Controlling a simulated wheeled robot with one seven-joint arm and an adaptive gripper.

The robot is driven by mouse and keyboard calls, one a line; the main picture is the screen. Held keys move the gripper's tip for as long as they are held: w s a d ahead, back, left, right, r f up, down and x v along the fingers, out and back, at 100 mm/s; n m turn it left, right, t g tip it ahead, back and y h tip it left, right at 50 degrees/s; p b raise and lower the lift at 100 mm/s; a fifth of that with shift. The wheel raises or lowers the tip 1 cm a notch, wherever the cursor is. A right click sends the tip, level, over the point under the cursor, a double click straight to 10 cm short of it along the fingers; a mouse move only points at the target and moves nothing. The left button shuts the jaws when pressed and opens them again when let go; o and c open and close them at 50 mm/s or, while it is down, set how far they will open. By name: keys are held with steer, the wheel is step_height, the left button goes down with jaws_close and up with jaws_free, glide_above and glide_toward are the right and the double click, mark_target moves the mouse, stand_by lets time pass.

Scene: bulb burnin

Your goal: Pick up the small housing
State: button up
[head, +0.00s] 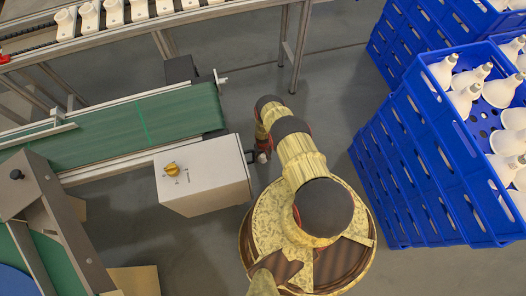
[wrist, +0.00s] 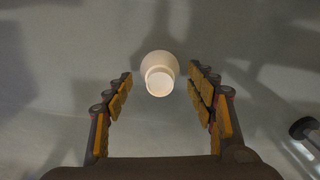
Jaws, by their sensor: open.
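The small housing (wrist: 159,75) is a white rounded piece with a narrower, open-looking neck turned toward the wrist camera. In the wrist view it shows ahead of my gripper (wrist: 160,90), between the lines of the two fingers, against a grey surface that looks like the floor. My gripper is open, with a clear gap on each side of the piece and nothing held. I cannot tell how far the fingertips are from it.
A grey box with a yellow knob (head: 173,170) stands left of my arm, by a green conveyor (head: 110,130). Stacked blue crates (head: 425,150) with white bulb-shaped pieces stand at the right. A dark foot or caster (wrist: 303,128) shows right in the wrist view. Open floor lies between.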

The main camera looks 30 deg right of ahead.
steer(key=shift+c, duration=1.1)
steer(key=c, duration=0.7)
steer(key=shift+c, duration=0.4)
steer(key=shift+r, duration=0.15)
